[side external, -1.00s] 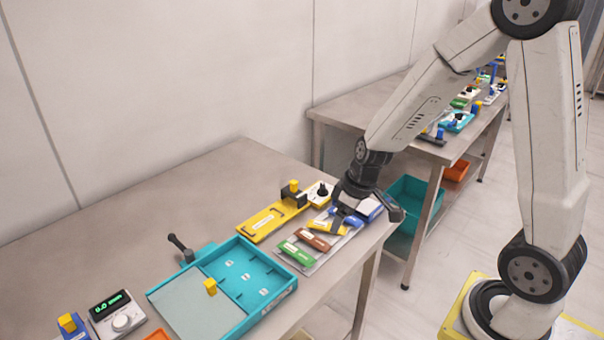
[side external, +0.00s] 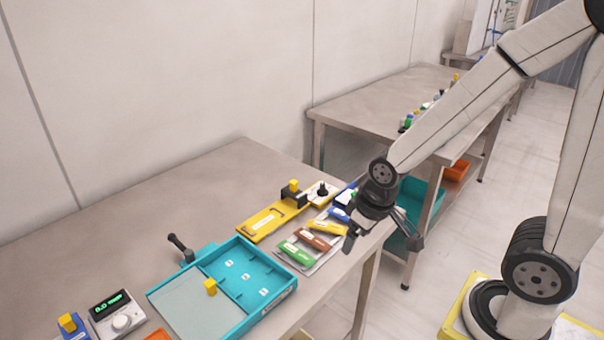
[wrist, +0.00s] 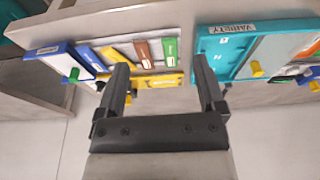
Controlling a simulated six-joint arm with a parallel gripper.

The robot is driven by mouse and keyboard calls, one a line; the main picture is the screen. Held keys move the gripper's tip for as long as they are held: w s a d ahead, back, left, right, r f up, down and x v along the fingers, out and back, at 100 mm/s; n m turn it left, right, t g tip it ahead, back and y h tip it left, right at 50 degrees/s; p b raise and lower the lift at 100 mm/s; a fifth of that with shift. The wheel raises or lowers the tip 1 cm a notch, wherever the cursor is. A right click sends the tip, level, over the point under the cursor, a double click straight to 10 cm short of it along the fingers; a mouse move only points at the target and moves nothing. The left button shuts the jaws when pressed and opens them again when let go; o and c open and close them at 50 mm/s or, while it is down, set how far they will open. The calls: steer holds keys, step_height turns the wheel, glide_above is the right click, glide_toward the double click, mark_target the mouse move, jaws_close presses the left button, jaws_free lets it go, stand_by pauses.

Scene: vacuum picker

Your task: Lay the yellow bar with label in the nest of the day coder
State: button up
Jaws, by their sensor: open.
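The yellow bar with label (side external: 327,228) lies in a row of coloured bars on a pale tray (side external: 325,263). It also shows in the wrist view (wrist: 116,52), close to one finger. A long yellow fixture (side external: 262,222) with a white label and a black block (side external: 293,194) topped in yellow lies behind the tray; it may be the day coder, but I cannot read its label. My gripper (side external: 382,243) is open and empty, to the right of the bar near the table's front edge. Its spread fingers also show in the wrist view (wrist: 160,64).
Brown (side external: 312,239) and green (side external: 296,253) bars lie left of the yellow bar, a blue one (side external: 339,214) right. A teal tray (side external: 240,304) stands left, with a grey display box (side external: 117,315) beyond. The table's back (side external: 190,205) is clear.

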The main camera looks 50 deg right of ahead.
steer(key=m+t+y, duration=0.1)
steer(key=m+y, duration=0.1)
steer(key=m, duration=2.8)
glide_above(333, 226)
steer(key=s, duration=0.2)
steer(key=f, duration=0.5)
steer(key=shift+w+a+f, duration=0.2)
steer(key=shift+a+f, duration=0.1)
steer(key=shift+a, duration=0.05)
steer(key=shift+w+d+f+m+t, duration=0.3)
steer(key=shift+d+m, duration=0.2)
steer(key=shift+m, duration=0.3)
steer(key=shift+x, duration=1.25)
steer(key=shift+f, duration=0.15)
